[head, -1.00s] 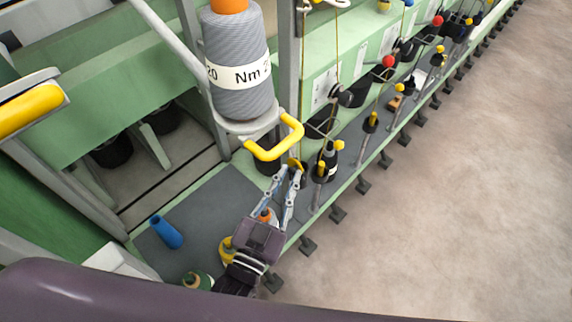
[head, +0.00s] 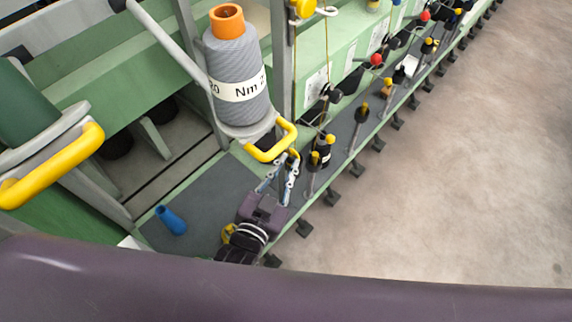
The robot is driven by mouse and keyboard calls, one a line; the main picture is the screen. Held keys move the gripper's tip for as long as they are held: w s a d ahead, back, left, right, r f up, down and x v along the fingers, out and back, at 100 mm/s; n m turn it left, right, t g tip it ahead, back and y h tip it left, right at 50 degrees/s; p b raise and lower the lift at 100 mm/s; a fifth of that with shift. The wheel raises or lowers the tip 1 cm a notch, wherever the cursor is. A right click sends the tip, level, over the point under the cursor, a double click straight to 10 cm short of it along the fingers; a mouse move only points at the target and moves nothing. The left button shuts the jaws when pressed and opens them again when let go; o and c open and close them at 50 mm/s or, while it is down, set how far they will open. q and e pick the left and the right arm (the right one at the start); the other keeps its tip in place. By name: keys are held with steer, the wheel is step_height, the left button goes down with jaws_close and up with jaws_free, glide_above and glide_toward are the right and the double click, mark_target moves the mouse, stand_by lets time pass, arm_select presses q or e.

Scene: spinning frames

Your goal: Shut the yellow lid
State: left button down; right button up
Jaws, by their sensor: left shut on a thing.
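My left gripper (head: 283,165) reaches up from the bottom middle of the head view. Its fingers are closed around a small yellow piece (head: 293,153), probably the yellow lid, at the front edge of the green machine. The fingers hide most of this piece, so how far open it stands cannot be told. The tips are just below the yellow handle (head: 272,150) of the bobbin holder. My right gripper is not in view.
A grey yarn bobbin (head: 238,65) stands above the handle. A blue tube (head: 171,220) lies on the grey deck (head: 205,200) at left. Several spindles line the machine's edge to the right. The floor (head: 450,200) there is clear.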

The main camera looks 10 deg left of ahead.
arm_select(q)
steer(key=c, duration=1.9)
jaws_free()
steer(key=v, duration=1.2)
steer(key=shift+f, duration=0.1)
